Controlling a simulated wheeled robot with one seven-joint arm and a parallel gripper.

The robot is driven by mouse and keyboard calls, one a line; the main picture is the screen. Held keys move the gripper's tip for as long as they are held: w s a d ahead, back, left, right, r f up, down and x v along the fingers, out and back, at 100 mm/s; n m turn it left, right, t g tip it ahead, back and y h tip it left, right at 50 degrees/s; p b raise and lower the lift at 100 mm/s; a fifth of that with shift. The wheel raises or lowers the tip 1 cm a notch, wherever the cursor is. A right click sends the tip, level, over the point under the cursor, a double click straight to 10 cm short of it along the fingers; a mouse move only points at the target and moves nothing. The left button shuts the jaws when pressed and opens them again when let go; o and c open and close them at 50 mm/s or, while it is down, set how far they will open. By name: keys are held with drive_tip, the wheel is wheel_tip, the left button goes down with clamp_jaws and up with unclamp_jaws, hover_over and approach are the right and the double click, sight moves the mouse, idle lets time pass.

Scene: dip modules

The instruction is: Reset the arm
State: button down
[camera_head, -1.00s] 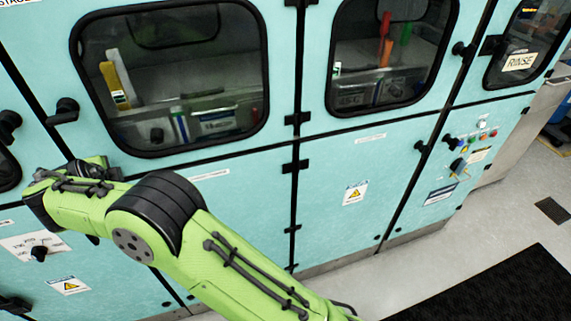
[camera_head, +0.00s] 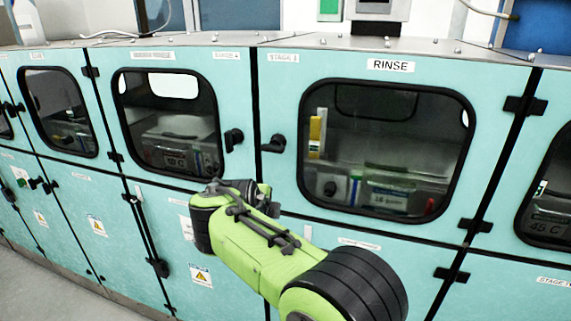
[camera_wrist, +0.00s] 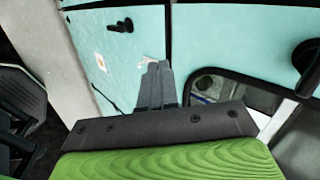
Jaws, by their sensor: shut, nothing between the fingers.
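My green arm (camera_head: 255,252) reaches up from the bottom right of the head view towards the teal cabinet fronts. Its wrist end is near the door handles in the middle, and the gripper's fingers are hidden there. In the wrist view my gripper (camera_wrist: 157,72) shows as two dark grey fingers held together, with nothing between them. Behind the fingers are teal cabinet panels. I cannot tell how far the fingertips are from them.
A row of teal cabinets has windowed doors, among them the rinse window (camera_head: 385,150) and the window to its left (camera_head: 168,125). Black door handles (camera_head: 274,144) stick out close to my wrist. Grey floor (camera_head: 30,290) is open at the lower left.

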drive_tip(key=s+d+r+n+g, duration=0.1)
drive_tip(key=s+d+r+n, duration=0.2)
drive_tip(key=s+d+n, duration=0.5)
drive_tip(key=s+d+r+n, duration=0.25)
drive_tip(key=s+d, duration=0.35)
drive_tip(key=d, duration=0.5)
drive_tip(key=s+d+f+n+g, duration=0.1)
drive_tip(key=s+d+f+n, duration=0.1)
drive_tip(key=s, duration=0.7)
drive_tip(key=s+d+f+n+g+y, duration=0.1)
drive_tip(key=s+d+f+n, duration=0.1)
drive_tip(key=s+f+n, duration=0.3)
drive_tip(key=s+n, duration=0.1)
drive_tip(key=s, duration=0.3)
drive_tip(key=shift+s+d+f+g, duration=0.25)
drive_tip(key=shift+s+d+g, duration=0.05)
drive_tip(key=shift+s+d, duration=0.1)
drive_tip(key=shift+n, duration=0.25)
drive_tip(key=c, duration=1.8)
unclamp_jaws()
